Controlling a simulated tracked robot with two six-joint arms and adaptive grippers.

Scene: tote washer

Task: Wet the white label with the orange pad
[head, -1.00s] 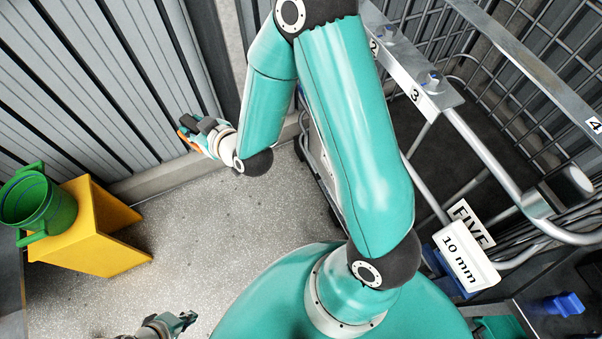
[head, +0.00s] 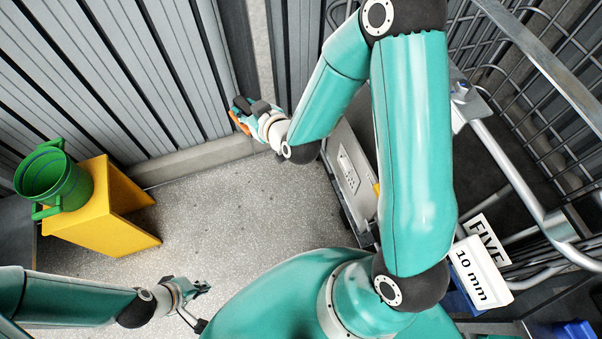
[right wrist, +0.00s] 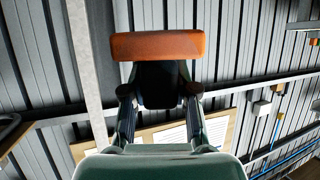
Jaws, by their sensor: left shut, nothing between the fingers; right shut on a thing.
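My right gripper (head: 240,112) is shut on the orange pad (head: 238,123), in front of the grey ribbed wall. In the right wrist view the pad (right wrist: 158,45) is a flat orange block across the fingertips, clear of any surface. My left gripper (head: 198,290) is shut and empty, low over the floor. I cannot tell which thing is the white label. A small white dotted plate (head: 349,172) shows on a grey casing beside my right arm. White sheets (right wrist: 172,138) on a tan board show partly behind the gripper in the right wrist view.
A green bucket (head: 50,175) stands on a yellow stand (head: 105,215) at the left. A wire cage cart (head: 520,190) fills the right side, near white plates reading "FIVE" (head: 482,238) and "10 mm" (head: 482,272). The speckled floor (head: 235,215) between is clear.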

